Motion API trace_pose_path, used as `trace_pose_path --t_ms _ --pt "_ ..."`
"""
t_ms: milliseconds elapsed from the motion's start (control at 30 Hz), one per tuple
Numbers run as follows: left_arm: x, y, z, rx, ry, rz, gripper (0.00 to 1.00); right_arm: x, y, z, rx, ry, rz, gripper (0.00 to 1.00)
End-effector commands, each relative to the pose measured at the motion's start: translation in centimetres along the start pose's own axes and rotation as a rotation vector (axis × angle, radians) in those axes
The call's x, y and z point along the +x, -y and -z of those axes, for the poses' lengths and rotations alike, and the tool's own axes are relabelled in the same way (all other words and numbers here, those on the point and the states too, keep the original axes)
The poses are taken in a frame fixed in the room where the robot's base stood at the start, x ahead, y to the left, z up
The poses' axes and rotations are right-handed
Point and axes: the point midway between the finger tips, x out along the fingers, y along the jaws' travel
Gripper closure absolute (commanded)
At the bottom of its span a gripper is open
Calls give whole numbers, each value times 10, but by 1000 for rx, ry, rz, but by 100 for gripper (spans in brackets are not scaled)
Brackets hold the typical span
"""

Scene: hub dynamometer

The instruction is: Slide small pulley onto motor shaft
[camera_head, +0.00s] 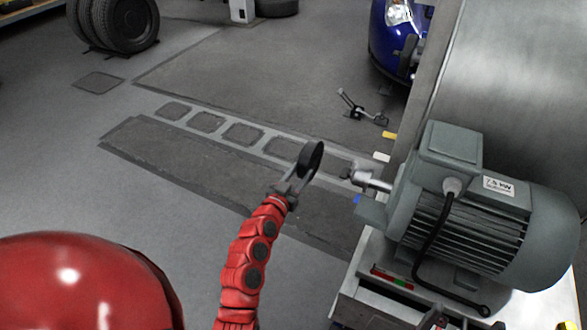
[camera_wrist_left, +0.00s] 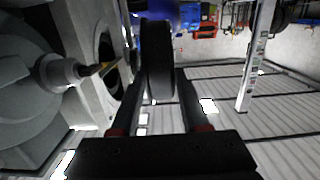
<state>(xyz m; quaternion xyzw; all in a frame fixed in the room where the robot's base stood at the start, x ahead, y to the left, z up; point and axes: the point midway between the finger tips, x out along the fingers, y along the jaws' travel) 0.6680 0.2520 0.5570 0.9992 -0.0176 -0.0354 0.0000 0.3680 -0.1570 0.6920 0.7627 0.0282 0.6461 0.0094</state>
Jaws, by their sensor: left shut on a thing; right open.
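A small black pulley (camera_head: 312,158) is held upright, edge-on, in my left gripper (camera_head: 294,182), left of the motor shaft. In the left wrist view the pulley (camera_wrist_left: 157,62) stands between the two fingers of the left gripper (camera_wrist_left: 158,88). The grey motor (camera_head: 460,225) is at the right, its bright metal shaft (camera_head: 372,182) pointing left toward the pulley. A clear gap separates pulley and shaft end. The left wrist view also shows the shaft (camera_wrist_left: 78,72) at the left, with a brass-coloured strip on it. My right gripper is not in view.
The motor stands on a light bench (camera_head: 375,258) with a drawer or box below. A large grey cylinder (camera_head: 515,80) rises behind the motor. A blue car (camera_head: 392,45) and stacked tyres (camera_head: 118,22) are further off. The floor left of the bench is open.

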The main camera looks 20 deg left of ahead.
Motion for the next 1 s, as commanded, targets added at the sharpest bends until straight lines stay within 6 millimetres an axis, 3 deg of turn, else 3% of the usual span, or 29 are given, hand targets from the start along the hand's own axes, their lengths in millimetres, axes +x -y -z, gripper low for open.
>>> trace_pose_path --t_ms 500,1000 --pt "-1 -34 4 0 -1 -1 100 28 -1 4 1 2 -2 0" --pt "0 -56 2 1 -2 1 100 40 -2 6 1 2 -2 0"
